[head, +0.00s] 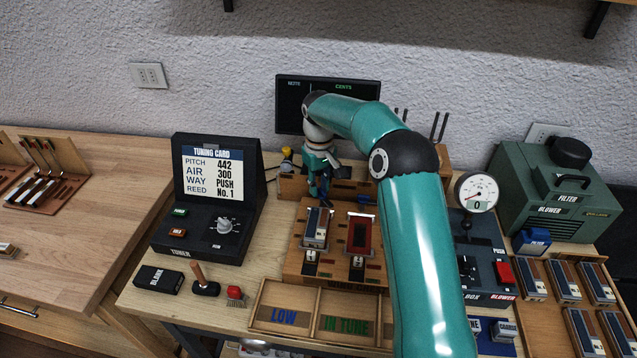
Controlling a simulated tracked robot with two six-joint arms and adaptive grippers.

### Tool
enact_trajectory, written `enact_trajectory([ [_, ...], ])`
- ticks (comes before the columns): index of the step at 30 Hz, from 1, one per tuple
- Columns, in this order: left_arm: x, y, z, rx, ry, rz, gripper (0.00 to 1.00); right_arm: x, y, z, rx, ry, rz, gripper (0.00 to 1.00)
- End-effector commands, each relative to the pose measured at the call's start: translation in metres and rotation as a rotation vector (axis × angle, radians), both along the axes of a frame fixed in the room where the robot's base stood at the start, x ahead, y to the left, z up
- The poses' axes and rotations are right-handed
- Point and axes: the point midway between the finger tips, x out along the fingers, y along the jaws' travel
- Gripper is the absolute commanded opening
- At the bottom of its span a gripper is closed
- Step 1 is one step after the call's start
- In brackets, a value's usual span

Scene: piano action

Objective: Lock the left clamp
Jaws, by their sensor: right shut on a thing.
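The tuning bench block (287,268) stands mid-table with two numbered slots. A grey-and-blue reed piece (315,228) lies in the left slot. The right slot (361,233) shows a red, empty-looking bed. My right gripper (321,194) points down at the back end of the left slot, where the left clamp is. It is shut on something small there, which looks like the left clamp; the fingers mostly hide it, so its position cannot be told. My left gripper is not in view.
The tuner with its card (212,173) stands left. Two trays marked LOW (283,318) and IN TUNE (345,326) lie in front. A gauge (477,192) and a green blower (560,205) stand right. My right arm covers the middle right of the table.

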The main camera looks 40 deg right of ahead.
Motion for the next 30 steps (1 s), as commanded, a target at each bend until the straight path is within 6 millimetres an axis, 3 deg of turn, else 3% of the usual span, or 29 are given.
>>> enact_trajectory([
  [18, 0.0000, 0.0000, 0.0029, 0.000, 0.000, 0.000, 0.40, -0.0018, -0.0063, 0.0009, 0.000, -0.005, -0.553, 0.00],
  [30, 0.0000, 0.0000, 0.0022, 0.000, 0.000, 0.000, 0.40, -0.0029, -0.0071, 0.0010, 0.001, -0.006, -0.724, 0.00],
])
